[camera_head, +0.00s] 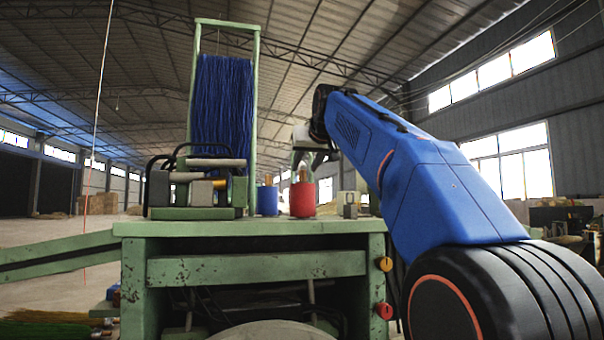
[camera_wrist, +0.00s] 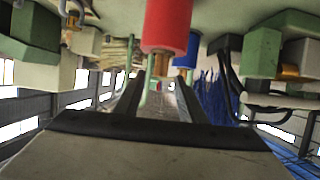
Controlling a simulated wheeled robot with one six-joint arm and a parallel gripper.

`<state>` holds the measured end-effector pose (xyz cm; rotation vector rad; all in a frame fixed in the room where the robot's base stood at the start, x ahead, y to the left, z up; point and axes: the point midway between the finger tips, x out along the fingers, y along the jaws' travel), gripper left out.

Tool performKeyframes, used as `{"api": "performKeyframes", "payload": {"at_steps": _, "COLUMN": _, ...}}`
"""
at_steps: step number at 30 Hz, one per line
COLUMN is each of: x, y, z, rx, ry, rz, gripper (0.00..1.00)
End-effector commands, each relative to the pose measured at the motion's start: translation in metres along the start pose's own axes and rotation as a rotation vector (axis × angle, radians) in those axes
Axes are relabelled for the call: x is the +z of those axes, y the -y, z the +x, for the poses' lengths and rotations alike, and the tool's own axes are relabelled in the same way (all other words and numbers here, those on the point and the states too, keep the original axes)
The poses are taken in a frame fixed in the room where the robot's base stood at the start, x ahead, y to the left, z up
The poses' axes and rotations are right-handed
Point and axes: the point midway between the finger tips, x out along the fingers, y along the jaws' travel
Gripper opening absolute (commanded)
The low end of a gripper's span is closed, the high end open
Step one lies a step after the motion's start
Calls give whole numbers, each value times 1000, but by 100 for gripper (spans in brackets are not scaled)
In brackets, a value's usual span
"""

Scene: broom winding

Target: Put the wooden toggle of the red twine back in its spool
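The red spool (camera_head: 303,201) stands on the green bench top, and it also shows in the wrist view (camera_wrist: 167,22), where the picture is upside down. A wooden toggle (camera_head: 303,174) sticks up from the top of the red spool; it shows below the spool in the wrist view (camera_wrist: 160,64). How deep it sits, I cannot tell. My gripper (camera_head: 308,166) is just above the red spool. Its two dark fingers are apart in the wrist view (camera_wrist: 160,84), with the toggle lined up between their tips. I see no contact.
A blue spool (camera_head: 267,201) with a wooden peg stands left of the red one. A machine with rollers (camera_head: 200,185) and a blue bristle hank (camera_head: 222,110) in a green frame are further left. A small block (camera_head: 349,204) stands to the right. A thin reddish line (camera_head: 99,100) hangs far left.

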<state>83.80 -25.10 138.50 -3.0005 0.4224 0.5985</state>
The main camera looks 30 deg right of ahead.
Motion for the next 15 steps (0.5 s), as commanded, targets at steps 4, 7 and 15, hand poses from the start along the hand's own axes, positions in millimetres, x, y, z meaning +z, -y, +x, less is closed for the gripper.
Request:
{"api": "performKeyframes", "payload": {"at_steps": 4, "x": 0, "y": 0, "z": -22, "rx": 0, "ry": -2, "rz": 0, "gripper": 37}}
{"api": "performKeyframes", "payload": {"at_steps": 7, "x": 0, "y": 0, "z": -32, "rx": 0, "ry": -1, "rz": 0, "gripper": 37}}
{"api": "performKeyframes", "payload": {"at_steps": 15, "x": 0, "y": 0, "z": -40, "rx": 0, "ry": 0, "rz": 0, "gripper": 37}}
